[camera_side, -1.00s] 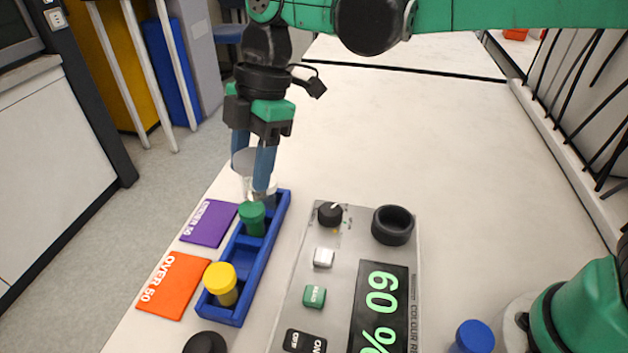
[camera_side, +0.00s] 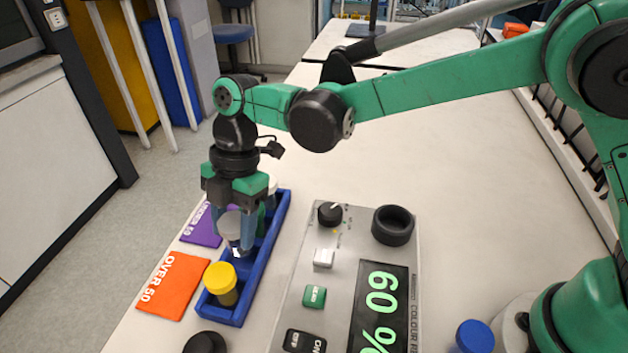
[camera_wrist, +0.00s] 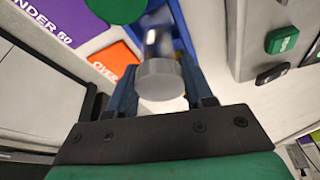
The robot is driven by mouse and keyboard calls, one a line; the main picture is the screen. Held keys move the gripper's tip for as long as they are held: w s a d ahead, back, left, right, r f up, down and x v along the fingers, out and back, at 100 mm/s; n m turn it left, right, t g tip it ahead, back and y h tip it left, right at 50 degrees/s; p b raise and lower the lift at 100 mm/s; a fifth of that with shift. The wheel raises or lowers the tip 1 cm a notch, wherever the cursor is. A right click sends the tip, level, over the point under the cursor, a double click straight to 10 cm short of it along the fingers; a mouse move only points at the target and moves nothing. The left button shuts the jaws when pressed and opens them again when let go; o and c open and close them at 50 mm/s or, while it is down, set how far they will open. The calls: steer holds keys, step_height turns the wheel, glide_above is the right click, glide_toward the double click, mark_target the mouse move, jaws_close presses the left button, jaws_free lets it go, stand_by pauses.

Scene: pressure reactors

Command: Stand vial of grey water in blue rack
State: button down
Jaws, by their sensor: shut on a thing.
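My gripper (camera_side: 236,240) is shut on a vial with a grey cap (camera_side: 230,224). In the wrist view the grey cap (camera_wrist: 160,80) sits between my two blue fingers (camera_wrist: 158,92). The vial is about upright over the middle of the blue rack (camera_side: 262,252), between the yellow-capped vial and the green-capped one. I cannot tell whether its bottom is inside a slot. The liquid in it is too blurred to judge. The rack also shows in the wrist view (camera_wrist: 184,42).
A yellow-capped vial (camera_side: 221,279) stands in the rack's near end. A green-capped vial (camera_wrist: 115,8) is close to my gripper, and a pale-capped one (camera_side: 272,186) stands at the far end. Orange (camera_side: 173,285) and purple (camera_side: 205,228) mats lie left. A colour reader (camera_side: 335,260) stands right.

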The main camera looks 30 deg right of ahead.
stand_by(0.6)
steer(key=shift+f, duration=1.45)
steer(key=shift+f, duration=0.3)
steer(key=shift+c, duration=1.3)
jaws_free()
steer(key=shift+o, duration=0.2)
steer(key=shift+o, duration=1.1)
steer(key=shift+r, duration=0.1)
steer(key=shift+r, duration=3.45)
